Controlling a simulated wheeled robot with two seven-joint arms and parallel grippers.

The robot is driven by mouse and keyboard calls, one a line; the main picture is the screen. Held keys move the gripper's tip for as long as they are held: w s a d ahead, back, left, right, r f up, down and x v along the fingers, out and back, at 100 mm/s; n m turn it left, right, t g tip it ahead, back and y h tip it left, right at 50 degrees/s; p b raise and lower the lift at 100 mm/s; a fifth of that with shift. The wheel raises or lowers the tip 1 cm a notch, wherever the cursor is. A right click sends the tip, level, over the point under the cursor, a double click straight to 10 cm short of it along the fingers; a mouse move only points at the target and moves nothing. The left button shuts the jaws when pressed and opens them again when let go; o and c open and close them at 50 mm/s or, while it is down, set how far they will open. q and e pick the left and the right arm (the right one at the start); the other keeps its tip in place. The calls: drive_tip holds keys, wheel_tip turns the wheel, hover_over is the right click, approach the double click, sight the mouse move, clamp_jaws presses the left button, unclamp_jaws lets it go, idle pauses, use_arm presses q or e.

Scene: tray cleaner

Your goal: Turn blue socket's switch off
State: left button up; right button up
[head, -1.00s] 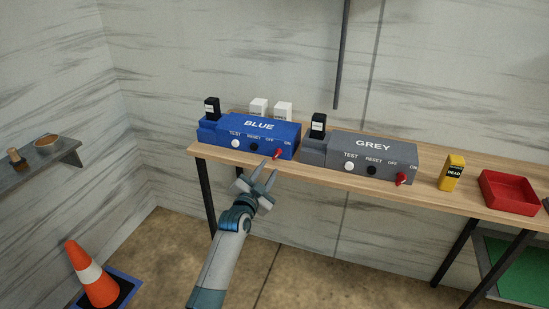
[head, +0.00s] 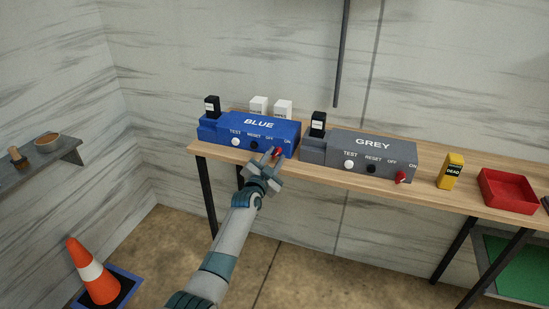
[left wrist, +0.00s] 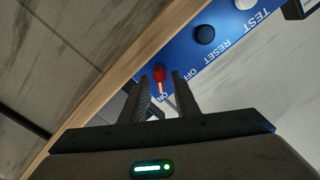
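The blue socket (head: 215,133) is a blue box on the wooden bench, marked BLUE, with TEST, RESET, OFF and ON on its front. Its red switch (head: 278,151) is at the right end of the front, partly covered by my gripper. In the left wrist view the red switch (left wrist: 159,74) has its lever towards the ON label. My left gripper (head: 274,155) is at the switch. In the left wrist view its two fingers (left wrist: 160,80) are apart, with the switch showing between their tips; I cannot tell whether they touch it. My right gripper is not in view.
The grey socket (head: 345,150) with its own red switch (head: 401,177) stands to the right. Black and white plugs stand in and behind the sockets. A yellow DEAD battery (head: 450,171) and a red tray (head: 507,205) are further right. An orange cone (head: 90,270) stands on the floor.

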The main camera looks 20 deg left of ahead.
use_arm(q)
clamp_jaws()
drive_tip(key=shift+n, duration=0.8)
drive_tip(key=n, duration=0.5)
drive_tip(key=shift+n+b, duration=0.35)
drive_tip(key=shift+n, duration=0.05)
drive_tip(key=n, duration=0.6)
drive_tip(key=shift+a+n, duration=0.1)
drive_tip(key=shift+n, duration=0.2)
unclamp_jaws()
